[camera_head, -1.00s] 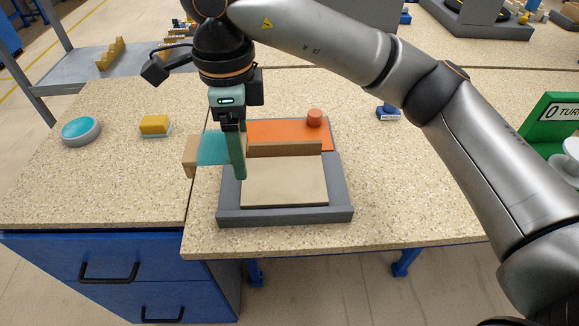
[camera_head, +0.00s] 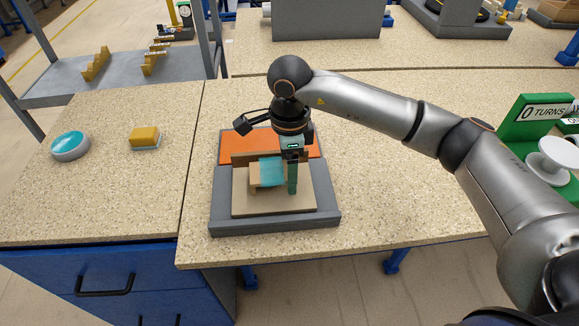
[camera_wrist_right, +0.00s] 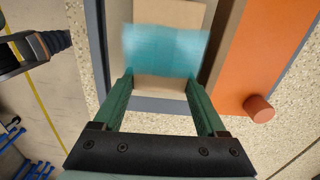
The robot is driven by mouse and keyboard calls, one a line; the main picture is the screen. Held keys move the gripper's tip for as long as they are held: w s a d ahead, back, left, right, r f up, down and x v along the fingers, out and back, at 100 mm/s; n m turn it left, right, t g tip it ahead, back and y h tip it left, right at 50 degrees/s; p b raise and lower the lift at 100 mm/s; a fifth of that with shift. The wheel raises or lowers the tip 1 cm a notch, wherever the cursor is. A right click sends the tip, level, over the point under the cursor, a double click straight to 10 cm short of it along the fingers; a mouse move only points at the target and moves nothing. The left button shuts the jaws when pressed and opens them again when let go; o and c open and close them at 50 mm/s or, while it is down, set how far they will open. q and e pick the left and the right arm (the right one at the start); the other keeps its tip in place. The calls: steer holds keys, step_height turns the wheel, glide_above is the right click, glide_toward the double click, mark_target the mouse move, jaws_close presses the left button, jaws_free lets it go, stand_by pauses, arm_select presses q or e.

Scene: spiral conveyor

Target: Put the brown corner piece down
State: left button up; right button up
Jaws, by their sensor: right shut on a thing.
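My right gripper (camera_head: 291,178) is shut on the brown corner piece (camera_head: 254,178), which also shows between the fingers in the wrist view (camera_wrist_right: 160,85). A bright teal layer (camera_wrist_right: 165,50) with ragged edges covers part of the piece. The gripper holds the piece to the left of its fingers, over the tan plate (camera_head: 275,205) of the grey fixture (camera_head: 275,224), in front of the upright brown strip. I cannot tell whether the piece touches the plate. My left gripper is not in view.
An orange plate (camera_head: 232,148) with an orange knob (camera_wrist_right: 258,108) is at the fixture's back. A yellow block (camera_head: 144,136) and a teal round button (camera_head: 70,145) are on the left table. A green turns sign (camera_head: 530,112) stands at right. The counter right of the fixture is clear.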

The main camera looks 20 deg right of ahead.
steer(key=shift+f, duration=0.15)
steer(key=shift+f, duration=0.1)
steer(key=o, duration=0.9)
steer(key=shift+f, duration=0.1)
steer(key=o, duration=0.4)
steer(key=shift+r, duration=0.45)
step_height(320, 180, up, 12)
steer(key=shift+f+b, duration=0.25)
steer(key=shift+b, duration=0.4)
